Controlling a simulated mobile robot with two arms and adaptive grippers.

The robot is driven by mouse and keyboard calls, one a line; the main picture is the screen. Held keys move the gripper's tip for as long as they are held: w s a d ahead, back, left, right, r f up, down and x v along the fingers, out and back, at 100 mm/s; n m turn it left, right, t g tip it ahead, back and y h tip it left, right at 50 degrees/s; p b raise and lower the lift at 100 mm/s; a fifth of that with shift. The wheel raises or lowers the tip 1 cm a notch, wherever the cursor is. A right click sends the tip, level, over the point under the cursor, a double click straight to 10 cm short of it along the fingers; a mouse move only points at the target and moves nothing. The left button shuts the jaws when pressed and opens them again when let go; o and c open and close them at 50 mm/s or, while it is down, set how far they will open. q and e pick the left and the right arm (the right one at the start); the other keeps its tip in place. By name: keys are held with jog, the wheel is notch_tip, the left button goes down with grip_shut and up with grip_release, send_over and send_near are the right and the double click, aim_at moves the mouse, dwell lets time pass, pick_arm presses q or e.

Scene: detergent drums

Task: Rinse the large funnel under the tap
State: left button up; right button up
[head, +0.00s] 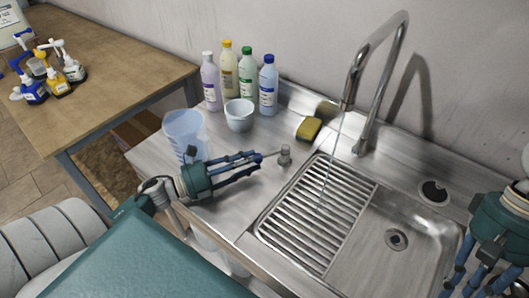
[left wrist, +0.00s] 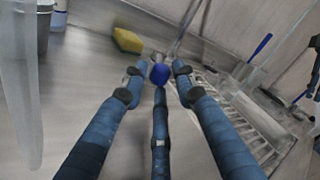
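My right gripper (head: 470,288) hangs at the right edge, fingers apart and empty.
The sink (head: 395,268) has a ribbed drainer at its left. A yellow sponge (head: 309,128) lies behind it. A grey bowl (head: 239,115) and several bottles (head: 268,86) stand at the back left. A wooden table (head: 120,85) with pump bottles is further left.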

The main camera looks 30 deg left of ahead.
aim_at(265, 156)
pick_arm(q)
jog(key=p+x, duration=0.1)
jog(key=x, duration=0.4)
jog(key=shift+f, duration=0.1)
grip_shut()
